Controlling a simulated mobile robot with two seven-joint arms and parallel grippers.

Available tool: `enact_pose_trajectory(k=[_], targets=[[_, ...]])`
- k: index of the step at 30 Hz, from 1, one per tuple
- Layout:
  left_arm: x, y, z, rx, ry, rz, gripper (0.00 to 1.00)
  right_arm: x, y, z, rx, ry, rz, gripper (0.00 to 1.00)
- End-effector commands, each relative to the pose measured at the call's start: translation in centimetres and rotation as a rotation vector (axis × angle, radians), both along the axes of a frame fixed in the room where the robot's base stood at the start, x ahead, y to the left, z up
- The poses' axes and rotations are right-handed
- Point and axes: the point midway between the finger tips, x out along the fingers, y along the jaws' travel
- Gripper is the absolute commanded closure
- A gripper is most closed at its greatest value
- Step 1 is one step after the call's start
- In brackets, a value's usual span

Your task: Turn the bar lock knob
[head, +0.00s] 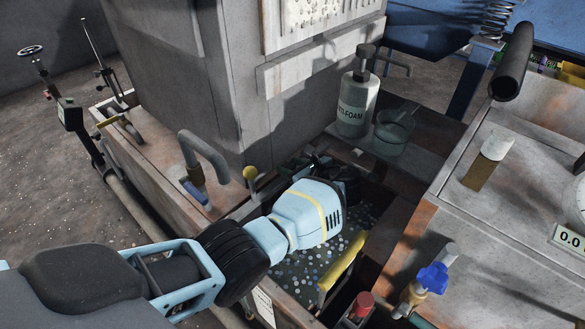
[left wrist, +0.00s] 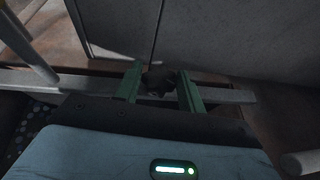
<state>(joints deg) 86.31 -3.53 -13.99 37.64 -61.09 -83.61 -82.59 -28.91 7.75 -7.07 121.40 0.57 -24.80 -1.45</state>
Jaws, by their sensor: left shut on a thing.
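The dark bar lock knob (left wrist: 158,80) shows in the left wrist view, on a grey bar (left wrist: 225,96) that runs across in front of the cabinet wall. My left gripper (left wrist: 160,84) has its green fingers on either side of the knob and is shut on it. In the head view my left arm reaches in from the left, and the left gripper (head: 318,167) is at the base of the grey cabinet, above the trough of pellets. My own wrist hides the knob and most of the fingers there. My right gripper is in neither view.
A yellow-handled part (head: 342,270) stands close to my left wrist. A white anti-foam bottle (head: 357,100) and a clear beaker (head: 393,130) stand behind. A blue valve (head: 432,278) is at right.

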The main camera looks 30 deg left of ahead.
Motion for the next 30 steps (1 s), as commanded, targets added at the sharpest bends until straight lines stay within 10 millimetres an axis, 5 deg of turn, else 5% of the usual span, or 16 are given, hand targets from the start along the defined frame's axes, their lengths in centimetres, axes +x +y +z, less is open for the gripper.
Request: enact_pose_trajectory(k=[7, 8, 13, 23, 30], targets=[[-0.1, 0.1, -0.1, -0.002, 0.002, 0.003, 0.83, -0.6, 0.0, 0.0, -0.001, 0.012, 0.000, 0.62], [-0.1, 0.1, -0.1, -0.002, 0.002, 0.003, 0.59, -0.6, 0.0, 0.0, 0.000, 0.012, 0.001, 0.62], [-0.1, 0.0, -0.1, -0.002, 0.001, 0.002, 0.39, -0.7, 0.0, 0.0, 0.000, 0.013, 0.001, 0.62], [-0.1, -0.3, 0.2, -0.002, 0.001, 0.000, 0.39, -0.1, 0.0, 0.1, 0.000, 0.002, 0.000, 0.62], [-0.8, -3.3, 1.6, -0.002, 0.000, -0.002, 0.39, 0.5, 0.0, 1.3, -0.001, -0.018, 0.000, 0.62]])
